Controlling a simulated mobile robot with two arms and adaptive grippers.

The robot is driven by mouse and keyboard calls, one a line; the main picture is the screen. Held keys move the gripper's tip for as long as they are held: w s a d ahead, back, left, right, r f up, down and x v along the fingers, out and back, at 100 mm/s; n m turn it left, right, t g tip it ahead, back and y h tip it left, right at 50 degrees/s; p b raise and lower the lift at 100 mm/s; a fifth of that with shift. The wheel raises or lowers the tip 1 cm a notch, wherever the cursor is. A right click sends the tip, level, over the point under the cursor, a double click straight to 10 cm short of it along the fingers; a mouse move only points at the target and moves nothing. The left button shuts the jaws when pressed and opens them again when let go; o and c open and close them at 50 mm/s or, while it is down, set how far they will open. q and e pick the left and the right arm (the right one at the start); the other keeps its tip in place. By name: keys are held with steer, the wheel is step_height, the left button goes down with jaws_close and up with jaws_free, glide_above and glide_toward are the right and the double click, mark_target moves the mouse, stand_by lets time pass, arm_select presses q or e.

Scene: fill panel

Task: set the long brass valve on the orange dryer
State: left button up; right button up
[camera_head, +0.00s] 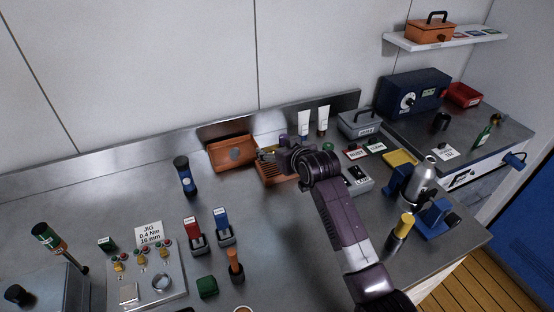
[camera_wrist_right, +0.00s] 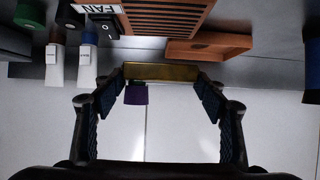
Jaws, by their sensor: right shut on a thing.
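The orange dryer (camera_head: 272,180), a slatted orange-brown block, stands near the back wall of the counter, partly hidden by my right gripper (camera_head: 272,154). In the right wrist view the dryer (camera_wrist_right: 165,18) is at the top with a FAN label. My right gripper (camera_wrist_right: 162,77) is shut on the long brass valve (camera_wrist_right: 175,72), a gold bar lying crosswise between the fingertips. A purple knob-like piece (camera_wrist_right: 136,94) sits against the bar. The bar appears apart from the dryer in the wrist view. My left gripper is not in view.
Two white tubes (camera_head: 322,120) and a grey toolbox (camera_head: 359,123) are behind and right. A grey switch box (camera_head: 358,182) is right of my gripper.

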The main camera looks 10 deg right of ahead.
steer(key=shift+f, duration=2.6)
steer(key=shift+f, duration=0.15)
steer(key=o, duration=1.4)
steer(key=v, duration=1.2)
steer(key=shift+b, duration=0.3)
